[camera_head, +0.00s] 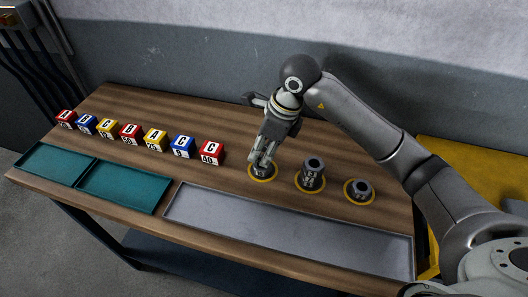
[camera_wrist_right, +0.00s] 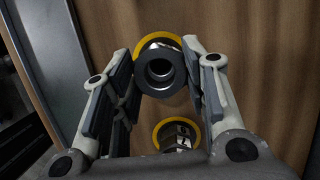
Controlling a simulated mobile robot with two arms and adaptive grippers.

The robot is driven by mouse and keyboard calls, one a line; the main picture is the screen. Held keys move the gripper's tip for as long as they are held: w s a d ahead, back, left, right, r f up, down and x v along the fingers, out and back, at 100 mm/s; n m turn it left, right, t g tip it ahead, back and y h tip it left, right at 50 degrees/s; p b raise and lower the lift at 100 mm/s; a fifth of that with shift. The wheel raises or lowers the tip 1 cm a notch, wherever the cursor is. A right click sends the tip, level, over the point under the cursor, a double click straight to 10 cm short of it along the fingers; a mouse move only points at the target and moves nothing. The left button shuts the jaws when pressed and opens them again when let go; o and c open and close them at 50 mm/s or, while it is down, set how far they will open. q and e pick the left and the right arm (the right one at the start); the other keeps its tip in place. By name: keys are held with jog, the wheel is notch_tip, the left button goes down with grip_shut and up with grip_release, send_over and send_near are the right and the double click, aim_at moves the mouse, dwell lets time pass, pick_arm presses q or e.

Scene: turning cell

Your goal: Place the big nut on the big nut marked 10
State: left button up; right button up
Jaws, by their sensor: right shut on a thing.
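My right gripper (camera_head: 262,162) points down at the leftmost of three yellow rings on the table. It is shut on a dark nut (camera_wrist_right: 160,70) with a round hole, which sits between the fingers in the wrist view. A pale, shiny surface shows just behind this nut, inside the yellow ring; I cannot tell whether it is another nut. In the head view a dark nut (camera_head: 262,172) with blurred pale marks shows under the fingertips. A taller dark stack (camera_head: 312,176) with pale digits stands on the middle ring. A low dark nut (camera_head: 359,188) sits on the right ring. I cannot read a 10. My left gripper is out of view.
A row of lettered red, blue and yellow cubes (camera_head: 155,138) stands left of the gripper. Two green trays (camera_head: 122,187) and a long grey tray (camera_head: 285,228) lie along the front edge. Bare wood (camera_head: 215,115) is clear behind the cubes.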

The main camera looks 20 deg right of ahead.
notch_tip(320, 180, down, 2)
jog(key=shift+f+p, duration=0.15)
jog(key=shift+p, duration=0.2)
jog(key=shift+f, duration=0.1)
jog(key=shift+f, duration=0.15)
jog(key=o, duration=1.1)
jog(key=shift+s, duration=0.1)
jog(key=shift+o, duration=0.2)
